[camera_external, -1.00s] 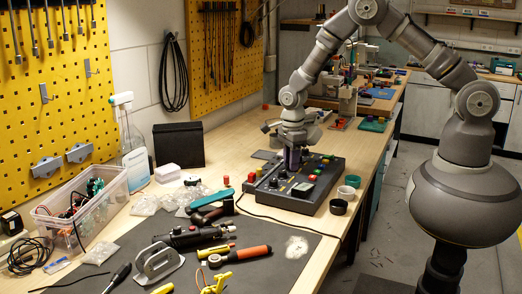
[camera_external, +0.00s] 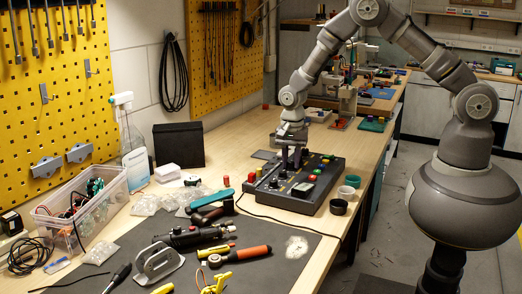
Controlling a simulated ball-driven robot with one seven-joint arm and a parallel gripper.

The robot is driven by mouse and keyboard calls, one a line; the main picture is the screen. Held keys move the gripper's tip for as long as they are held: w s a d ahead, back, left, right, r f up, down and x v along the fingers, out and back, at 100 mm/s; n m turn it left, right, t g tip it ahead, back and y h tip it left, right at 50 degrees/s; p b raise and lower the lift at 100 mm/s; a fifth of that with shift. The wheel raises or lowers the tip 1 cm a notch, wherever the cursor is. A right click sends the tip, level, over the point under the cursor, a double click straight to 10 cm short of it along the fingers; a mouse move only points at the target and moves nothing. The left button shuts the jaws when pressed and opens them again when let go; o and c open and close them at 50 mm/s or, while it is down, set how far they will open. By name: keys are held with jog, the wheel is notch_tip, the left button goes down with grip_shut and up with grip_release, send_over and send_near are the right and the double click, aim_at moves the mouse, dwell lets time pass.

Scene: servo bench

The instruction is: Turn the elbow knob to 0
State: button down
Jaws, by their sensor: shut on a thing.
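The dark control box (camera_external: 310,203) with several knobs and coloured buttons lies on the wooden bench. My gripper (camera_external: 291,166) points down over the box's back left part. It is shut on a knob, which its fingers largely hide. I cannot tell from this view which label that knob carries or what angle it points to. Other black knobs and a red button (camera_external: 312,178) show on the panel to the right of my gripper.
A dark mat (camera_external: 215,275) with hand tools lies in front. A clear bin (camera_external: 85,205) of parts stands at the left.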

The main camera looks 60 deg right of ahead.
jog(key=n, duration=0.4)
jog(key=shift+w+n, duration=0.1)
jog(key=shift+n, duration=0.2)
jog(key=n, duration=0.3)
jog(key=shift+r+n+b, duration=0.1)
jog(key=shift+n+b, duration=0.2)
jog(key=shift+b, duration=0.1)
jog(key=n, duration=1.1)
jog(key=shift+n, duration=0.4)
jog(key=n+p, duration=0.1)
jog(key=n, duration=0.2)
jog(key=shift+n, duration=0.3)
jog(key=n+p, duration=0.1)
jog(key=n, duration=0.5)
jog(key=shift+a+p, duration=0.1)
jog(key=shift+p, duration=0.2)
jog(key=shift+n, duration=0.3)
